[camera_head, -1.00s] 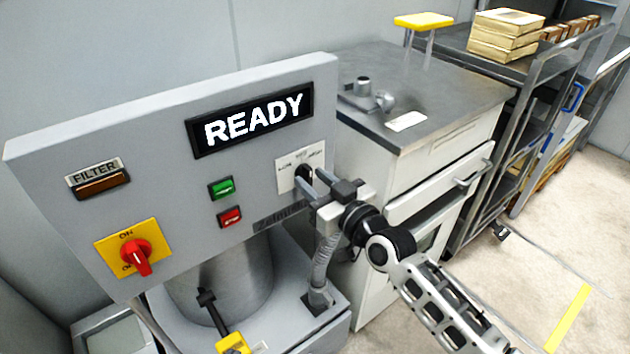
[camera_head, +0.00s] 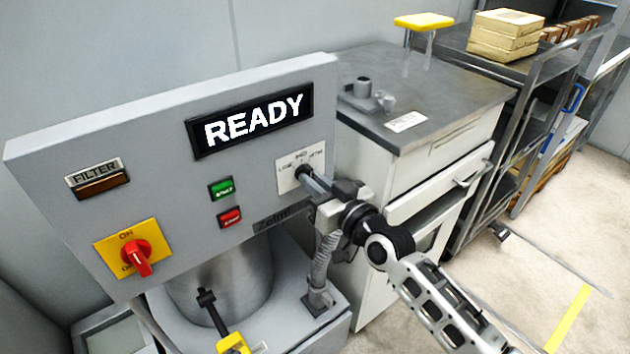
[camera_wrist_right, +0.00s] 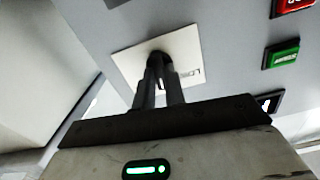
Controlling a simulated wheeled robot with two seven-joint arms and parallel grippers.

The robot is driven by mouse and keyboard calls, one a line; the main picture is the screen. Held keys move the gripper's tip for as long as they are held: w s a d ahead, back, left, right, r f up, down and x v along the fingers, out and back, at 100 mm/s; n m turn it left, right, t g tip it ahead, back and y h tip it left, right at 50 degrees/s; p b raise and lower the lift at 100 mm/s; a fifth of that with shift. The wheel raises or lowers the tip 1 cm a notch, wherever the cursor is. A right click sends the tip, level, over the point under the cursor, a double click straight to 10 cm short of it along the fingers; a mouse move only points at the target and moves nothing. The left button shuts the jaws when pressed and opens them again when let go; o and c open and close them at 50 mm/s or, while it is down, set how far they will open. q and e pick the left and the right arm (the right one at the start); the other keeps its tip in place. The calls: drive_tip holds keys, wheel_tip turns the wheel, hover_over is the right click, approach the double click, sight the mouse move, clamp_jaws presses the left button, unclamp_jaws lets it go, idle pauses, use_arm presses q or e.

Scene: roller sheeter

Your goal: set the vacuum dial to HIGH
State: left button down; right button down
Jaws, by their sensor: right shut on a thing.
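The vacuum dial is a small dark knob (camera_wrist_right: 159,60) on a white label plate (camera_head: 290,173) at the right side of the grey control panel (camera_head: 150,185). My right gripper (camera_head: 308,178) reaches in from the right, and its fingers are shut on the knob. The wrist view also shows the two fingers (camera_wrist_right: 160,85) closed around the knob, which they largely hide. The label reads LOW at the left and MED at the top; the right word is too small to read surely. Where the pointer stands is hidden. My left gripper is not in view.
The panel also carries a READY display (camera_head: 252,120), a green button (camera_head: 222,188), a red button (camera_head: 230,217), a FILTER lamp (camera_head: 102,185) and a red ON/OFF switch (camera_head: 137,255). A grey hose (camera_head: 319,272) hangs below my gripper. A counter (camera_head: 450,90) stands to the right.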

drive_tip(key=shift+f+m, duration=0.1)
drive_tip(key=shift+m, duration=3.7)
drive_tip(key=c, duration=1.5)
unclamp_jaws()
drive_tip(key=shift+o, duration=0.2)
drive_tip(key=shift+d, duration=0.1)
drive_tip(key=v, duration=1.6)
drive_tip(key=shift+b, duration=0.35)
